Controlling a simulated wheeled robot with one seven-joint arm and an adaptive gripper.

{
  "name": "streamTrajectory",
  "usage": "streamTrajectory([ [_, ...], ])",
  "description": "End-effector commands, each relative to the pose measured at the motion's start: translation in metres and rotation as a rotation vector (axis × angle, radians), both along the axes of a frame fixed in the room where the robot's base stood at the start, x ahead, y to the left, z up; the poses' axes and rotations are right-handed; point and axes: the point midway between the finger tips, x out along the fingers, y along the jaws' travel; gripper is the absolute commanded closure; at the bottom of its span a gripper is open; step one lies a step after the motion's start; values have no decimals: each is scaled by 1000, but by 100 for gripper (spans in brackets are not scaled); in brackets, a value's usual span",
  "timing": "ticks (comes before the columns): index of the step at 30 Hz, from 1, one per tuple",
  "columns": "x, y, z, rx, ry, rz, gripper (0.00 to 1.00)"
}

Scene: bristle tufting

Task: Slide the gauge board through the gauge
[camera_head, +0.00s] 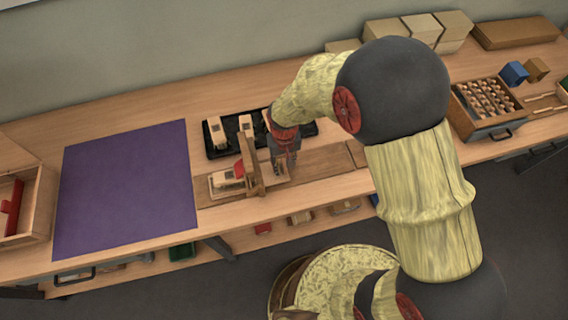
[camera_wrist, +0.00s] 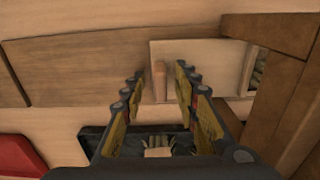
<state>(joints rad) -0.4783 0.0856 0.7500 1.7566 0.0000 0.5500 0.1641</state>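The gauge (camera_head: 251,165) is an upright brown wooden frame on the bench; in the wrist view its frame (camera_wrist: 268,34) stands at the right. The gauge board (camera_head: 273,181) is a pale flat board lying under and on both sides of the gauge. In the wrist view the board (camera_wrist: 205,54) carries a small upright wooden peg (camera_wrist: 159,80). My gripper (camera_wrist: 160,75) points down over the board, with one finger on each side of the peg and visible gaps to it. It is open. In the head view my gripper (camera_head: 279,160) is just right of the gauge and partly hidden.
A black tray (camera_head: 212,152) with pale blocks lies behind the gauge. A purple mat (camera_head: 125,190) is clear to the left. A red and cream object (camera_head: 232,174) sits left of the gauge. A box with rows of pieces (camera_head: 484,125) stands far right.

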Motion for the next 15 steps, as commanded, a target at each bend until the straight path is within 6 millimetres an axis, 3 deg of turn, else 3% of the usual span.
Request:
streamTrajectory([
  [15,1,1,92,2,-3,0,70],
])
